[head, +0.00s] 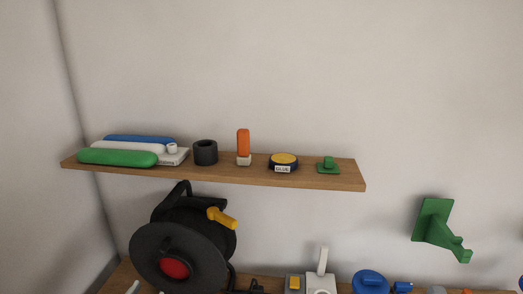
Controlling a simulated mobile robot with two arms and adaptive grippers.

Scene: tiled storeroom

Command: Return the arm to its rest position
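Neither of my grippers shows in the head view, and no part of my arms can be made out with certainty. The view takes in a wall with a wooden shelf (300,178) and, below it, part of a wooden surface (118,278) at the bottom edge. What my grippers hold, if anything, is hidden.
On the shelf stand green (118,158), white and blue long items, a black ring (205,152), an orange-and-white item (243,145), a glue tin (284,162) and a green piece (328,166). Below is a black cable reel (165,250). A green bracket (436,228) juts from the wall.

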